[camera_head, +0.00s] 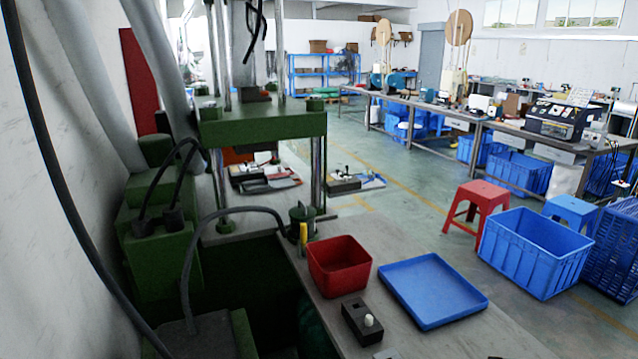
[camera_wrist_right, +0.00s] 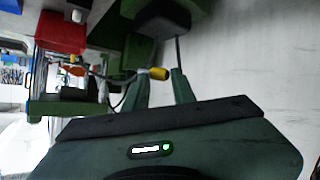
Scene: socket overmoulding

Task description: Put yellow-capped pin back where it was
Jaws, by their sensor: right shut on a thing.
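In the right wrist view the yellow-capped pin (camera_wrist_right: 158,74) shows as a small yellow cap between the fingertips of my right gripper (camera_wrist_right: 160,80). That gripper is shut on it. The cap points to the right in that view, and the rest of the pin is too small to make out clearly. In the head view an upright yellow item (camera_head: 303,233) stands at the table edge beside the red bin; I cannot tell whether it is the same pin. Neither gripper shows in the head view.
The green press (camera_head: 262,127) stands at the left. The red bin also shows in the wrist view (camera_wrist_right: 60,32). Blue crates (camera_head: 535,250) stand beyond.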

